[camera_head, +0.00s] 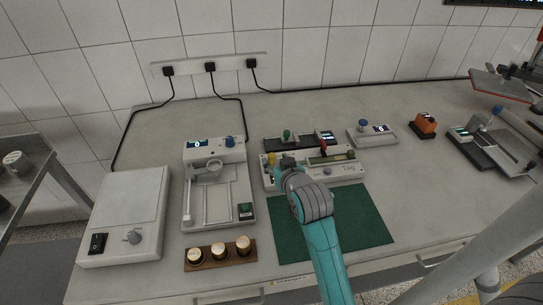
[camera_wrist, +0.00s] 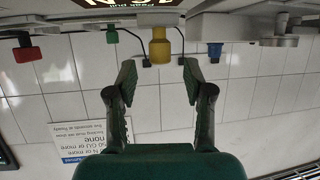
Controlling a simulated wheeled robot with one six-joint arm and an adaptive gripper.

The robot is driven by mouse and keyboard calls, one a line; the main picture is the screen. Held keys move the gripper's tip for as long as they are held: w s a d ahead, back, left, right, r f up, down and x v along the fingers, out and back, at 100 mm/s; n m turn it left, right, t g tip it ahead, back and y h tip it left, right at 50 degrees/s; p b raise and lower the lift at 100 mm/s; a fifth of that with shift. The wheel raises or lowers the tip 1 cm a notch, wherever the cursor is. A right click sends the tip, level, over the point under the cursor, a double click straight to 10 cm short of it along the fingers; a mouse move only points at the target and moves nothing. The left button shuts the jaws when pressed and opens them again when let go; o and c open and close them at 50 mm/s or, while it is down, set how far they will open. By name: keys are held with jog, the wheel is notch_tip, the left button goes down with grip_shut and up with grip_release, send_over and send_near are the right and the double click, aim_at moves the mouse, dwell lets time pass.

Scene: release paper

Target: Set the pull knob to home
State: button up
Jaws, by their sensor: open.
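A yellow knob (camera_wrist: 160,47), which I take to be the pull knob, stands out from a pale device marked "Peak pull" in the wrist view. In the head view the yellow knob (camera_head: 271,158) is at the left end of the white device (camera_head: 343,172). My gripper (camera_wrist: 159,76) is open and empty, with its two fingers spread to either side of the knob's line. The knob's end is close to the fingertips, apart from both. In the head view my gripper (camera_head: 287,163) is over the device's left part and hides some of it.
A red knob (camera_head: 323,146) and a green knob (camera_head: 287,135) stand close by. A green mat (camera_head: 365,228) lies in front. A white machine (camera_head: 197,222) and a rack of small cups (camera_head: 206,264) are at left. A blue-knobbed device (camera_head: 372,139) is to the right.

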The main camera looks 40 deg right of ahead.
aim_at(273, 158)
jog(key=shift+x, duration=2.35)
grip_shut()
